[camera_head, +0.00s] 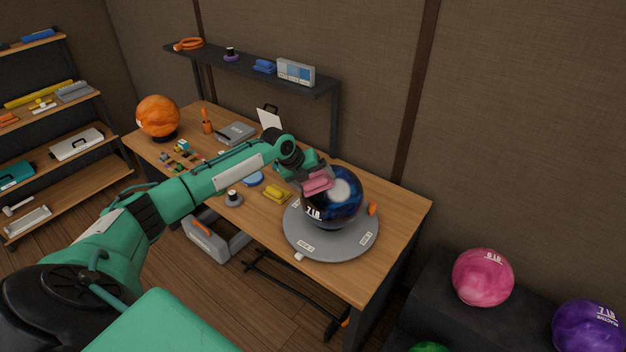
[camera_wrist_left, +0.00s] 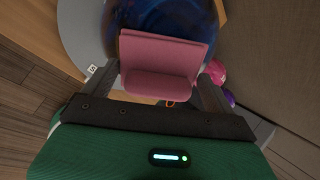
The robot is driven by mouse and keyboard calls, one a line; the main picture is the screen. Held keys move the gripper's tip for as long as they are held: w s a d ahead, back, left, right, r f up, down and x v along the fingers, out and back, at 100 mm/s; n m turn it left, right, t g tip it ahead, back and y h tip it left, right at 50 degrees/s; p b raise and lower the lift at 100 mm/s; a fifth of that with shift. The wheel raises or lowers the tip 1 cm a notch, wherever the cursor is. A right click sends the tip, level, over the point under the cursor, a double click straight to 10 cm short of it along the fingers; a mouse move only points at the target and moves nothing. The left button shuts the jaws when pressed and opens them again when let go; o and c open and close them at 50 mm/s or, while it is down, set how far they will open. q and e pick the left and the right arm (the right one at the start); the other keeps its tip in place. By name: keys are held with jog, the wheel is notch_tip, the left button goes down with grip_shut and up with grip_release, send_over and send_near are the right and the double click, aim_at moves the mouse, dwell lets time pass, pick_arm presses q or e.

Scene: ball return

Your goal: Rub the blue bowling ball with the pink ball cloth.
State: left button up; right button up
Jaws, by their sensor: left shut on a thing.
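The blue bowling ball (camera_head: 336,202), dark blue with a pale patch and white marking, sits on a round grey turntable (camera_head: 300,235) on the wooden workbench. My left gripper (camera_head: 318,183) is at the ball's upper left side. It is shut on the pink ball cloth (camera_head: 316,182), a folded pink pad. In the left wrist view the cloth (camera_wrist_left: 160,68) lies between the fingers, in front of the blue ball (camera_wrist_left: 150,15). The cloth looks close against the ball; I cannot tell whether it touches. My right gripper does not show.
An orange ball (camera_head: 158,116) stands at the bench's far left. A yellow cloth (camera_head: 277,193) and a blue disc (camera_head: 253,179) lie left of the turntable. A dark shelf (camera_head: 240,66) hangs behind. Pink (camera_head: 483,277) and purple (camera_head: 587,328) balls rest on a dark rack at right.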

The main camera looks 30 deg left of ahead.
pick_arm(q)
jog(key=shift+w+a+f+b, duration=0.15)
jog(key=shift+a+b, duration=0.1)
jog(key=shift+a, duration=0.25)
jog(key=shift+w+a+f+b, duration=0.1)
jog(key=shift+a+f+b, duration=0.1)
jog(key=shift+a, duration=0.25)
jog(key=shift+r, duration=0.1)
jog(key=shift+s+r, duration=0.1)
jog(key=shift+s+a+r+p, duration=0.1)
jog(key=shift+r+p, duration=0.15)
jog(key=shift+p, duration=0.15)
jog(key=shift+p+v, duration=1.45)
jog(key=shift+v, duration=1.15)
jog(key=shift+r, duration=0.1)
jog(key=p+v, duration=0.1)
jog(key=v, duration=0.1)
jog(key=shift+s+a+r+p, duration=0.1)
jog(key=shift+s+r+p, duration=0.2)
jog(key=shift+p, duration=0.05)
